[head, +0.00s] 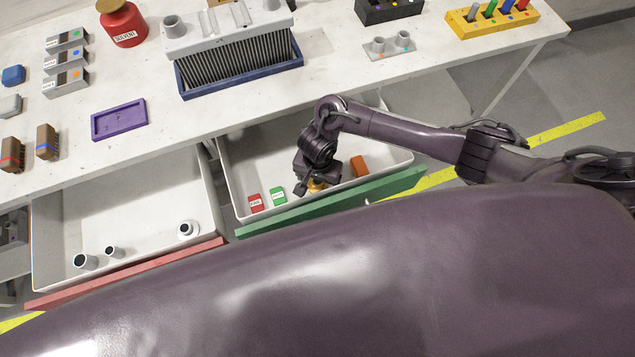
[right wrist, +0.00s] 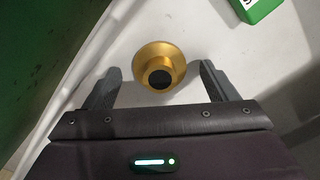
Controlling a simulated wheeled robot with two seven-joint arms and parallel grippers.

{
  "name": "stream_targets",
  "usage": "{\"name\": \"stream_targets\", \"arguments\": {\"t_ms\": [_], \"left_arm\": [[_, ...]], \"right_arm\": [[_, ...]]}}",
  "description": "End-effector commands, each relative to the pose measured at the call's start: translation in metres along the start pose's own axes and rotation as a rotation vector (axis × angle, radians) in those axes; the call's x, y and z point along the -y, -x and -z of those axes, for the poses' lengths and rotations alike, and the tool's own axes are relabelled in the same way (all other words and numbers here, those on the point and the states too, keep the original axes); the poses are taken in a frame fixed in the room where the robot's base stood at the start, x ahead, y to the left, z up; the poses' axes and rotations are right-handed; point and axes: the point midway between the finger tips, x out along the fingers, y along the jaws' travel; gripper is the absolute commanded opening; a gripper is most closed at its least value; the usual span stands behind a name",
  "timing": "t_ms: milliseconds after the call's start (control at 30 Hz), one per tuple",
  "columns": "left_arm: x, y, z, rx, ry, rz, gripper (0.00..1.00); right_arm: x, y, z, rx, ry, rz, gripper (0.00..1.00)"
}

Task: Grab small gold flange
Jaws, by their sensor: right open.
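The small gold flange (right wrist: 144,52) lies on the white drawer floor in the right wrist view, a round disc with a dark-holed hub. In the head view a bit of the gold flange (head: 317,185) shows under my right gripper (head: 312,187). My right gripper (right wrist: 160,82) is open in the right wrist view, with one finger on each side of the flange's near part and gaps between. Nothing is held in it. My left gripper is not in view.
The flange is in the green-fronted drawer (head: 232,185), with a red box (head: 256,203), a green box (head: 278,196) and an orange block (head: 360,166). The green front (head: 335,203) is close to the gripper. The red-fronted drawer (head: 150,205) holds grey cylindrical parts. The table (head: 160,75) stands above.

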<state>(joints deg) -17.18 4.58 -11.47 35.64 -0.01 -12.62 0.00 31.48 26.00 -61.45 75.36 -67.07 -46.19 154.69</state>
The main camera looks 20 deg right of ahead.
Motion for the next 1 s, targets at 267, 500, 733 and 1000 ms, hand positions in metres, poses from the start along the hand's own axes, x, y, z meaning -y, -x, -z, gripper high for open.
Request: {"name": "stream_targets", "arguments": {"t_ms": [267,500,733,1000], "left_arm": [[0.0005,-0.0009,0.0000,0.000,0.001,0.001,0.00],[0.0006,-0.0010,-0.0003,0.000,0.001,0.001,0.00],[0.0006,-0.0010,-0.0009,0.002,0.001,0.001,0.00],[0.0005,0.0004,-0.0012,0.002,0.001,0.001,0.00]], "right_arm": [[0.0005,-0.0036,0.0001,-0.001,0.002,0.001,0.79],[0.0005,-0.0034,0.0001,-0.001,0.001,0.001,0.48],[0.0009,-0.0030,0.0002,-0.001,0.001,0.002,0.24],[0.0011,0.0003,0.0002,0.000,0.001,0.002,0.24]]}}
